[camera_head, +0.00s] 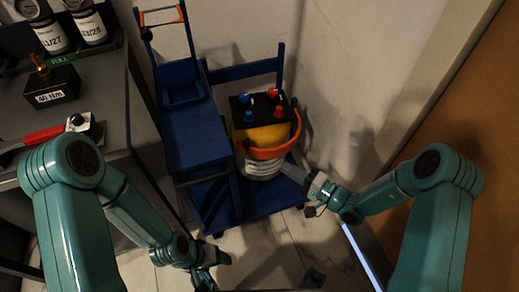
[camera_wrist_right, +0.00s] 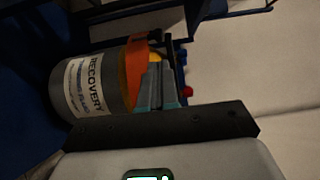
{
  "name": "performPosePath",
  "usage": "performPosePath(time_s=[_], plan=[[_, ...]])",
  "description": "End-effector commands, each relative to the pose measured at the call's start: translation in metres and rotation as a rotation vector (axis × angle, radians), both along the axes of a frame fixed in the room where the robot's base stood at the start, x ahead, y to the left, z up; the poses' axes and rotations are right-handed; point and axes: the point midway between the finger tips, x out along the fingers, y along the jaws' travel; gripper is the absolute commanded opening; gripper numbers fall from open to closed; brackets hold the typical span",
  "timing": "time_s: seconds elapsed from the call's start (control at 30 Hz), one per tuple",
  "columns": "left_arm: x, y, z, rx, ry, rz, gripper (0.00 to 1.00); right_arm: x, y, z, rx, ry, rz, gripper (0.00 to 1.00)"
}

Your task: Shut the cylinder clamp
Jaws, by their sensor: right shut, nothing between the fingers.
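The recovery cylinder (camera_head: 263,167), pale with a printed label and a yellow top, stands upright on a blue cart. An orange band, the cylinder clamp (camera_head: 270,153), curves around its front; I cannot tell whether it is latched. My right gripper (camera_head: 292,172) is shut and empty, with its fingertips close to the band's front right side. In the right wrist view, the shut fingers (camera_wrist_right: 158,88) overlap the orange band (camera_wrist_right: 134,62) beside the labelled cylinder (camera_wrist_right: 85,80); contact is unclear. My left gripper (camera_head: 205,278) hangs low, away from the cart, its fingers unclear.
A black block with red and blue knobs (camera_head: 262,107) sits above the cylinder. The blue cart (camera_head: 195,135) has upright posts beside it. A grey bench (camera_head: 105,95) at left holds bottles, a black box and a red-handled tool. Tiled floor is clear in front.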

Motion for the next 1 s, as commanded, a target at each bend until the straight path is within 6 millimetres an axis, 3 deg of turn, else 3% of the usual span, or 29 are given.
performPosePath(time_s=[0.3,0.5,1.0], plan=[[0.004,0.004,-0.019,0.002,-0.006,0.015,0.68,0.043,0.057,-0.004,-0.001,-0.003,0.006,0.00],[0.006,0.006,-0.028,0.004,-0.010,0.023,0.68,0.064,0.081,-0.003,0.000,-0.001,0.004,0.00],[0.007,0.007,-0.031,0.005,-0.012,0.027,0.68,0.075,0.092,-0.001,0.000,0.001,0.001,0.00]])
